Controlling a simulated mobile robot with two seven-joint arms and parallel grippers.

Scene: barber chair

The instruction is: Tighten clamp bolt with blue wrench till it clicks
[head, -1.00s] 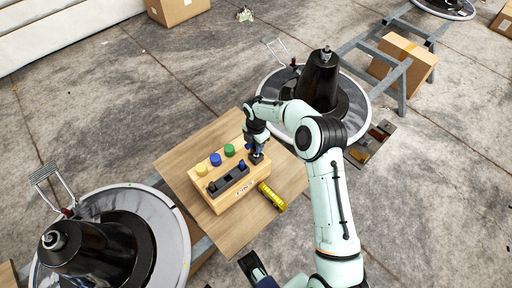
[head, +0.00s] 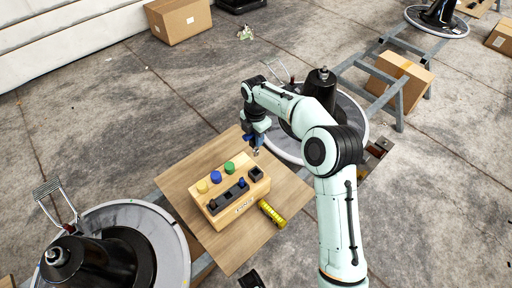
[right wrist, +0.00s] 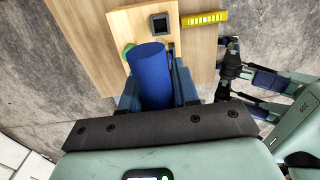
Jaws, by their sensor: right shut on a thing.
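My right gripper (head: 256,146) is shut on the blue wrench, whose thick blue cylindrical handle (right wrist: 150,75) fills the jaws in the right wrist view. In the head view the gripper hangs just above and beyond the wooden block (head: 238,208), clear of it, with a short metal tip below it. An open black square socket (head: 256,174) shows at the block's right end. A likely clamp bolt (head: 323,74) tops the black chair base at the upper right; I cannot confirm it. Part of my left gripper (head: 250,279) shows at the bottom edge; its jaws are unclear.
The block carries yellow, blue and green caps (head: 215,177) and a black holder strip (head: 225,203). A yellow tool (head: 271,213) lies on the wooden board (head: 235,252). Another chair base (head: 105,262) stands lower left. A grey metal frame (head: 390,93) and carton (head: 402,76) are upper right.

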